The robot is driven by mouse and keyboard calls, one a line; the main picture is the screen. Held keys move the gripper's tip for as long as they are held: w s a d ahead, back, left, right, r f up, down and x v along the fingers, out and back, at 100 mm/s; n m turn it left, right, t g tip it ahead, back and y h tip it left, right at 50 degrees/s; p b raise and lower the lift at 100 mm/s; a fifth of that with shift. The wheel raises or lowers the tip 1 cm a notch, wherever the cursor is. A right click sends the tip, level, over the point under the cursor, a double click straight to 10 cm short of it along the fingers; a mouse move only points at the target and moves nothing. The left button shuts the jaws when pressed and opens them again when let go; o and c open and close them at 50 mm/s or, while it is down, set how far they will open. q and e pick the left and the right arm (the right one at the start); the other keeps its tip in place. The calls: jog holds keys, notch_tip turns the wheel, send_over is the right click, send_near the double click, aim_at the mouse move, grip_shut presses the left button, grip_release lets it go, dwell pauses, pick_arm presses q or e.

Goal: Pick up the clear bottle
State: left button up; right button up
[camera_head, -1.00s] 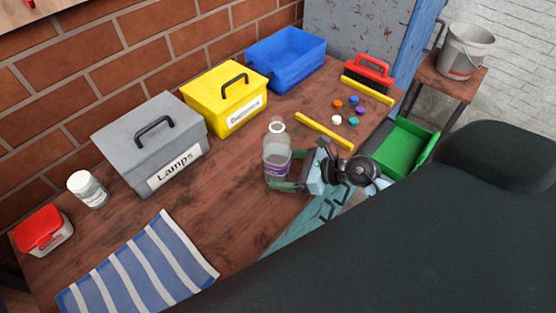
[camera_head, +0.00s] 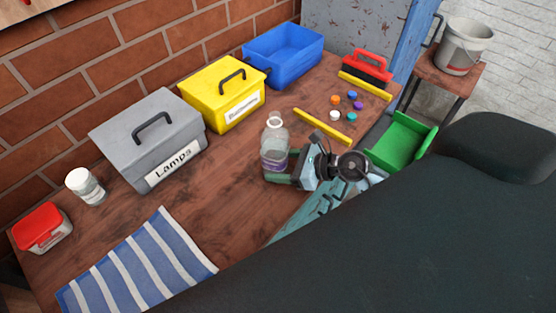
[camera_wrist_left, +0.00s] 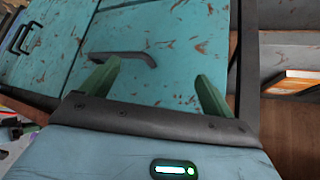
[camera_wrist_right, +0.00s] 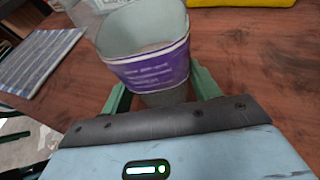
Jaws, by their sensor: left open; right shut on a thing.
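The clear bottle (camera_head: 274,140) stands upright near the front edge of the wooden table, right of the middle in the head view. It has a purple label, which also shows on the bottle in the right wrist view (camera_wrist_right: 150,68). My right gripper (camera_head: 279,175) is shut on the lower part of the bottle, with green fingers on either side of it. Whether the bottle's base touches the table is hard to tell. My left gripper (camera_wrist_left: 157,85) is open and empty, facing a worn turquoise cabinet front; it is not visible in the head view.
A grey Lamps box (camera_head: 150,140), a yellow box (camera_head: 212,102) and a blue bin (camera_head: 285,60) line the wall. A white jar (camera_head: 86,187), a red-lidded container (camera_head: 42,228) and a striped cloth (camera_head: 137,265) lie left. Yellow bars (camera_head: 324,127) flank small coloured caps. A green tray (camera_head: 398,142) is right.

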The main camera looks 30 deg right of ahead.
aim_at(289, 158)
jog(key=shift+r, duration=0.15)
jog(key=shift+r, duration=0.2)
jog(key=r, duration=0.3)
jog(key=shift+s, duration=0.2)
jog(key=shift+s+a+r+b, duration=0.15)
jog(key=shift+s+a, duration=0.4)
jog(key=shift+s, duration=2)
jog(key=shift+s+a+r+b, duration=0.1)
jog(key=shift+s+a+r, duration=0.35)
jog(key=shift+s, duration=2.1)
jog(key=shift+s+a+r+b, duration=0.1)
jog(key=shift+s+a, duration=0.55)
jog(key=shift+s, duration=1.9)
